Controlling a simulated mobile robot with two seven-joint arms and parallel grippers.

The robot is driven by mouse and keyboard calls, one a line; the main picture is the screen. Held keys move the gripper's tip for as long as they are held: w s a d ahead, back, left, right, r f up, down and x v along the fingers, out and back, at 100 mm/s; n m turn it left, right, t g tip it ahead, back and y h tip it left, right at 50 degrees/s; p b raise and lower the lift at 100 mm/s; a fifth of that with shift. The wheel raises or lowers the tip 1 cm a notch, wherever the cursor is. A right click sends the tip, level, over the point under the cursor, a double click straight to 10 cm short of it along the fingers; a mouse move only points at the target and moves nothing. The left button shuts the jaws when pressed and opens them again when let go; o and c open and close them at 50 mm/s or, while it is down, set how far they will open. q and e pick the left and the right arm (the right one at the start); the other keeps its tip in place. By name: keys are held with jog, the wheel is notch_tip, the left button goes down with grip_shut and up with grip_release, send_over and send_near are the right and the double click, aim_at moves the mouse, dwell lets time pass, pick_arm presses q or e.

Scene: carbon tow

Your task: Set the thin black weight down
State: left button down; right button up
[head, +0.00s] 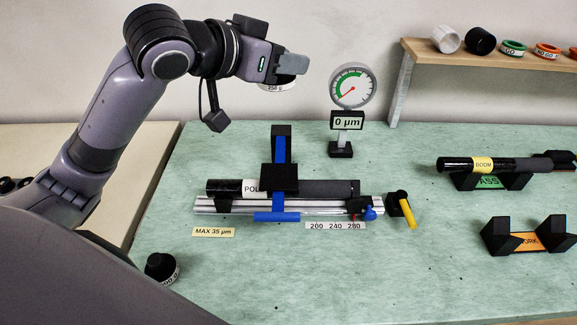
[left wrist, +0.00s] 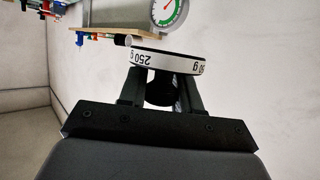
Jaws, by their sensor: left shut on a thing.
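The thin black weight with a white "250 g" band (left wrist: 165,61) is between the fingers of my left gripper (left wrist: 160,84) in the left wrist view. In the head view my left gripper (head: 291,65) is high at the upper left of the dial gauge, in the air above the back of the table. Only the lower edge of the weight (head: 276,87) shows below the fingers there. The gripper is shut on it. My right gripper is not in view.
A tube marked "POL" (head: 320,187) lies on a rail with a blue and black clamp (head: 279,178). The dial gauge (head: 353,86) reads 0 µm. Another black weight (head: 161,267) stands at the front left. Racks (head: 525,241) stand at right; the front middle is clear.

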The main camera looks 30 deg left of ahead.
aim_at(286, 171)
pick_arm(q)
notch_tip(286, 171, down, 20)
jog(key=shift+r+b, duration=0.1)
jog(key=shift+b, duration=1.1)
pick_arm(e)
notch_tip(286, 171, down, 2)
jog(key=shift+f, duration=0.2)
pick_arm(q)
jog(key=shift+f, duration=0.2)
jog(key=c, duration=0.8)
grip_release()
jog(key=shift+r, duration=0.1)
